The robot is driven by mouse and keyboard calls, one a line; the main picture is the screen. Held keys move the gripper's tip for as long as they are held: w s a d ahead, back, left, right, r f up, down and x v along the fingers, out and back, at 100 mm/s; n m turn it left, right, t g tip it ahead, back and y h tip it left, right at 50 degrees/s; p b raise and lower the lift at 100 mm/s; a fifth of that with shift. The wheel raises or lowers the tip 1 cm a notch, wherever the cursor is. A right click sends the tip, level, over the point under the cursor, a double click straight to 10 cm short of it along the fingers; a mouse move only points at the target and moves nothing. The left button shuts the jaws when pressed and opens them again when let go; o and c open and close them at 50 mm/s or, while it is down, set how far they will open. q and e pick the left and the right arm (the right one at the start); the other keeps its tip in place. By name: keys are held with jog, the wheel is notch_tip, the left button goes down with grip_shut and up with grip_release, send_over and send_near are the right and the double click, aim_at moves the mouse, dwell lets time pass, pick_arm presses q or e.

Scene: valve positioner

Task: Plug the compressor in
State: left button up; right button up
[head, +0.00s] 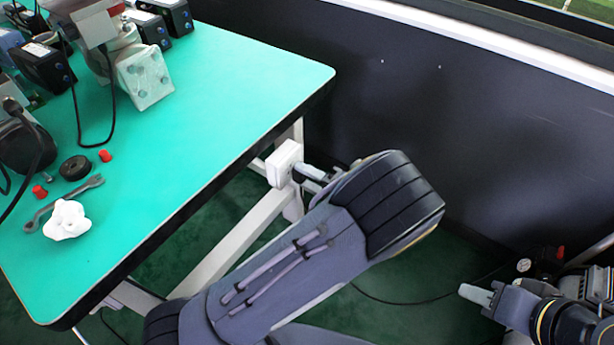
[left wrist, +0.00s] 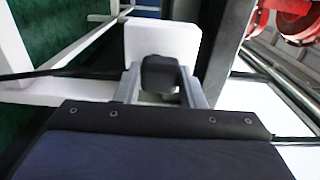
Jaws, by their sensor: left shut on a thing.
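A white socket box (head: 285,163) sits on the table's leg frame below the green top; it also fills the upper middle of the left wrist view (left wrist: 163,36). My left gripper (head: 310,173) is at the box's right side. In the left wrist view my left gripper (left wrist: 163,88) is shut on a black plug (left wrist: 161,74), which lies in front of the box face. I cannot tell whether the plug is seated or only close to it. My right gripper (head: 478,295) is at the lower right, apart from the box; its opening is unclear. The compressor (head: 545,262) seems to be partly visible at the right edge, with a gauge and red knob.
The green table (head: 215,100) carries a valve assembly (head: 143,75), a wrench (head: 62,203), red caps, a black ring (head: 75,167) and a crumpled white cloth (head: 67,221). A black cable (head: 400,302) runs over the floor at right. A dark wall (head: 480,110) stands behind.

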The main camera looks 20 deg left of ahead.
pick_arm(q)
jog(key=shift+w+a, duration=0.2)
jog(key=shift+a, duration=0.35)
jog(key=o, duration=1.1)
jog(key=shift+c, duration=0.2)
jog(key=shift+d, duration=0.1)
jog(key=v, duration=0.7)
jog(key=shift+s+d+p, duration=0.15)
jog(key=shift+d+p, duration=0.15)
jog(key=shift+p, duration=0.1)
jog(key=shift+s, duration=0.1)
